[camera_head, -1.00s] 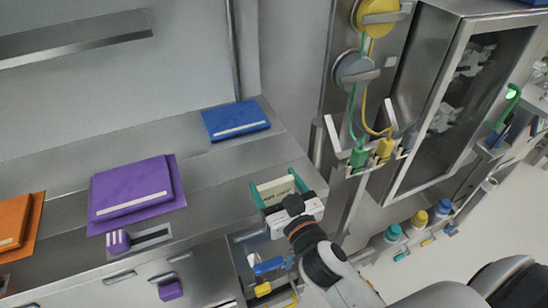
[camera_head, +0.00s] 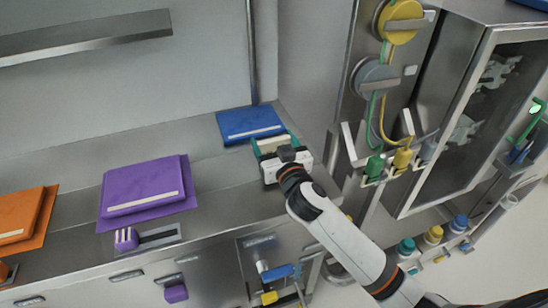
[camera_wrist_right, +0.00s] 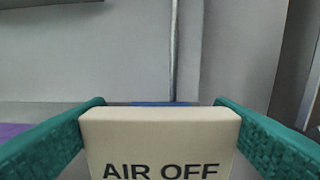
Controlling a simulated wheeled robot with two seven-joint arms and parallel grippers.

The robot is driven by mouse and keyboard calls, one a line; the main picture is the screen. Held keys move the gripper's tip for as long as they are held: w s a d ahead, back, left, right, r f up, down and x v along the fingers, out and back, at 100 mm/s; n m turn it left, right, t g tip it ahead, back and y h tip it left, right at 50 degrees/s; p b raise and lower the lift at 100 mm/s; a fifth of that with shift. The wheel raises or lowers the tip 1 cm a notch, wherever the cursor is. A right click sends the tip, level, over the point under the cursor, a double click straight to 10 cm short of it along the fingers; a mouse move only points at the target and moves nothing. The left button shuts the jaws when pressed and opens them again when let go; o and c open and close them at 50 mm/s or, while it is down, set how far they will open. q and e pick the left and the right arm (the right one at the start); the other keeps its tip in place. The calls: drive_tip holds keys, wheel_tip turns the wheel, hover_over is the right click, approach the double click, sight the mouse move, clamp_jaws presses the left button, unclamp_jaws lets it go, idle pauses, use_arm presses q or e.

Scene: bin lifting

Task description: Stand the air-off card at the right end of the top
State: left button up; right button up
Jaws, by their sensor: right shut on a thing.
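The air-off card (camera_wrist_right: 160,140) is a cream block with "AIR OFF" in dark letters, upright in the right wrist view. My right gripper (camera_head: 276,143) is shut on it, with green fingers at both sides of the card. In the head view the card (camera_head: 274,146) shows as a pale strip between the fingers, over the right end of the steel top (camera_head: 222,182). I cannot tell whether its lower edge touches the top. My left gripper is not in view.
A blue folder (camera_head: 248,122) lies just behind the card. A purple folder (camera_head: 143,188) and an orange folder (camera_head: 20,215) lie further left. A purple fork-like tool (camera_head: 126,238) is at the front edge. Hose connectors (camera_head: 375,165) hang to the right.

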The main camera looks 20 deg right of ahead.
drive_tip(key=shift+f, duration=1.95)
drive_tip(key=shift+b, duration=0.3)
drive_tip(key=shift+f, duration=0.2)
drive_tip(key=o, duration=1)
drive_tip(key=shift+r, duration=0.1)
drive_tip(key=shift+r, duration=0.15)
drive_tip(key=s+b, duration=0.1)
drive_tip(key=s, duration=0.9)
drive_tip(key=shift+s+d+b, duration=0.15)
drive_tip(key=shift+s+b, duration=0.2)
drive_tip(key=shift+s, duration=0.7)
